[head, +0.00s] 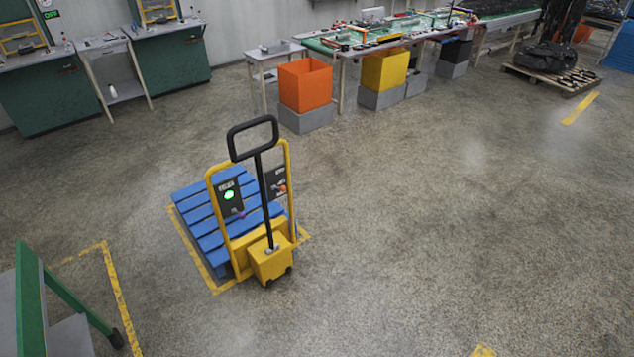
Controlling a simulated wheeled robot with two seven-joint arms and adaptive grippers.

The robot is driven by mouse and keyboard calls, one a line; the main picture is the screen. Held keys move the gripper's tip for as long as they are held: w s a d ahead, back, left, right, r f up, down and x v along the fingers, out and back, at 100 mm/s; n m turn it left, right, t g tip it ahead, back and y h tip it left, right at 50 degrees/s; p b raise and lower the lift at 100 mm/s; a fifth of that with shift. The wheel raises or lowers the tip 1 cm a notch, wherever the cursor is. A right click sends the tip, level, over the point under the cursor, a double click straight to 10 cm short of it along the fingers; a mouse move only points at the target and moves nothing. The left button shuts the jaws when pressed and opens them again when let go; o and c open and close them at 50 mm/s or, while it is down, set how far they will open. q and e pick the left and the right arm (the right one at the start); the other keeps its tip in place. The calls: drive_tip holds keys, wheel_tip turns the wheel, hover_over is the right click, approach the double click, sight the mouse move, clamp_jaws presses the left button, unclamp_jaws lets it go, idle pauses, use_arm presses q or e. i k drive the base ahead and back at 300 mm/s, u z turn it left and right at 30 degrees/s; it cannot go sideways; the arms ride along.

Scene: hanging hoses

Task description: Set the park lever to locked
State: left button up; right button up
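A yellow pallet truck (268,262) with a black loop handle (253,133) stands at the centre-left in the head view. A dark panel (228,205) on the left of its frame has a lit green light (229,196). A second dark panel (275,176) on the right has a white label and a small orange-red knob (282,188). I cannot tell for sure which part is the park lever, or its setting; labels are too small to read. Neither of my grippers is in view.
A blue slatted pallet (196,212) lies at the truck within yellow floor lines. A green-framed object (32,305) is at the lower left. Orange (305,84) and yellow (385,69) bins stand by a long table at the back. The floor to the right is clear.

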sight(283, 188)
drive_tip(key=z, duration=0.25)
drive_tip(key=i, duration=0.95)
drive_tip(key=u, duration=0.4)
drive_tip(key=i, duration=0.9)
drive_tip(key=u, duration=0.55)
